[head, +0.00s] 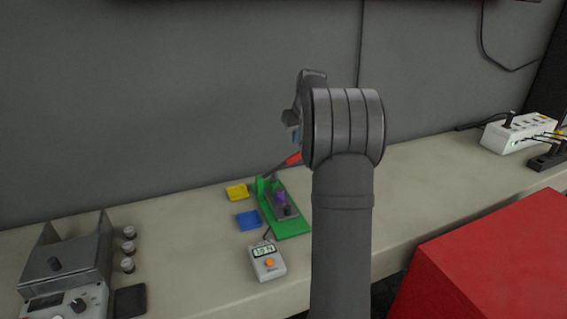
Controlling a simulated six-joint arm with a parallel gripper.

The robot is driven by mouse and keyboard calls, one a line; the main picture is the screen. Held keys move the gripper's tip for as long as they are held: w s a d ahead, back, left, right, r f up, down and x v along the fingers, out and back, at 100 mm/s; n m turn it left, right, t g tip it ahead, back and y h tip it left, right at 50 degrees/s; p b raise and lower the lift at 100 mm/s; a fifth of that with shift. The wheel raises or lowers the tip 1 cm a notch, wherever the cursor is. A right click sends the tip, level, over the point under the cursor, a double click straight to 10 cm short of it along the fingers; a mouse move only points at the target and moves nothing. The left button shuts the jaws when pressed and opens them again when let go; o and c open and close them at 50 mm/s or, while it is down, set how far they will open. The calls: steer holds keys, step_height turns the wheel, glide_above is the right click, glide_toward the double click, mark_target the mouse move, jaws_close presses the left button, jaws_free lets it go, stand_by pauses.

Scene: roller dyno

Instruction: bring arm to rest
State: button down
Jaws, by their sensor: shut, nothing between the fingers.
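My arm rises through the middle of the head view, and its wrist joint stands above the bench. My gripper (292,120) shows only in part at the left of that joint, well above the bench and against the grey wall. It is shut and empty; most of it is hidden behind my own wrist. Below it on the bench is the small roller rig with a green base (293,228) and a purple part (281,198) on it. A red piece (293,158) shows just behind my arm, and I cannot tell what it belongs to.
On the bench (190,240) are a yellow tray (237,192), a blue tray (248,220), a grey meter (267,261) with a display, a metal instrument (68,265) with several knobs beside it, and a white power strip (515,133). A red box (500,265) stands at front right.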

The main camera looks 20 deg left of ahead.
mark_target(296, 155)
stand_by(0.4)
steer(key=shift+f, duration=1.9)
steer(key=c, duration=1)
jaws_free()
steer(key=shift+s, duration=0.1)
steer(key=o, duration=0.7)
steer(key=s, duration=0.1)
steer(key=s+r+n, duration=0.2)
steer(key=shift+s+a+g, duration=0.25)
steer(key=shift+a+g, duration=0.05)
steer(key=shift+a, duration=0.1)
steer(key=o, duration=0.3)
steer(key=s+r+n, duration=0.3)
steer(key=s+n, duration=0.1)
steer(key=s, duration=0.3)
steer(key=shift+s+a+n+g+h, duration=0.25)
steer(key=shift+s+n+g+h, duration=0.05)
steer(key=shift+s+g+h, duration=0.1)
steer(key=s+d+r+n+g+h, duration=0.1)
steer(key=s+d+r+n, duration=0.1)
steer(key=s+n, duration=0.55)
steer(key=s+d+r+n+g+h, duration=0.15)
steer(key=s+n, duration=0.25)
steer(key=s, duration=0.7)
step_height(296, 155, down, 8)
steer(key=shift+d+t, duration=0.25)
steer(key=shift+t, duration=0.1)
steer(key=shift+s, duration=0.1)
